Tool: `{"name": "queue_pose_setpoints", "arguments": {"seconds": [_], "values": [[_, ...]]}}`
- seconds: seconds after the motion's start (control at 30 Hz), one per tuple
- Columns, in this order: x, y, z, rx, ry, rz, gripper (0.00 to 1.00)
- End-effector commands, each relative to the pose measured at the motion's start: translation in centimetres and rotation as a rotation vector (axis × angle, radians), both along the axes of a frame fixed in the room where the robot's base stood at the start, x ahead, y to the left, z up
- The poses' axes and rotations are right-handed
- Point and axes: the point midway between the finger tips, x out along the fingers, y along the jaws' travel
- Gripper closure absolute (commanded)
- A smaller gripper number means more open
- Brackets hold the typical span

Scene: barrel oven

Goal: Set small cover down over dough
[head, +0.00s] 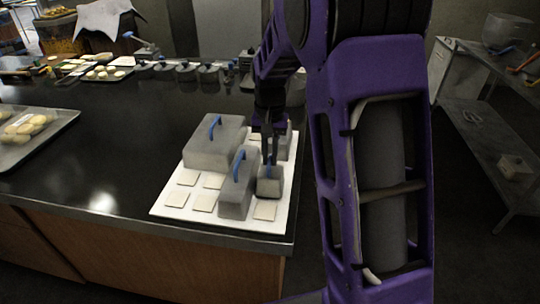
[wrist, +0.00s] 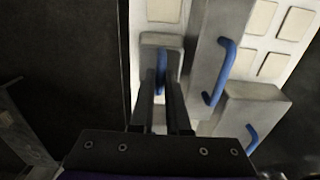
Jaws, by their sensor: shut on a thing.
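The small grey cover (head: 270,188) has its blue handle (wrist: 160,74) between my fingers. My gripper (head: 269,160) points down and is shut on that handle; in the wrist view the fingertips (wrist: 161,88) straddle it. The cover looks level, low at the right side of the white board (head: 225,222). I cannot tell whether it touches the board or what lies under it. Flat pale dough squares lie on the board; one (head: 265,211) is bare just in front of the cover and also shows in the wrist view (wrist: 164,10).
A long narrow cover (head: 236,196) stands close left of the small cover. A large cover (head: 211,148) stands behind it, and another (head: 283,146) is partly hidden behind my gripper. A tray of dough rounds (head: 40,150) lies left. The dark counter between is clear.

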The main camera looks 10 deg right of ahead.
Motion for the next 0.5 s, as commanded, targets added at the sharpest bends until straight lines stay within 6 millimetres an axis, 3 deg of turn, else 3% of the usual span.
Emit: {"name": "queue_pose_setpoints", "arguments": {"seconds": [0.5], "values": [[0.02,0.00,-0.67,0.000,-0.001,0.000,1.00]]}}
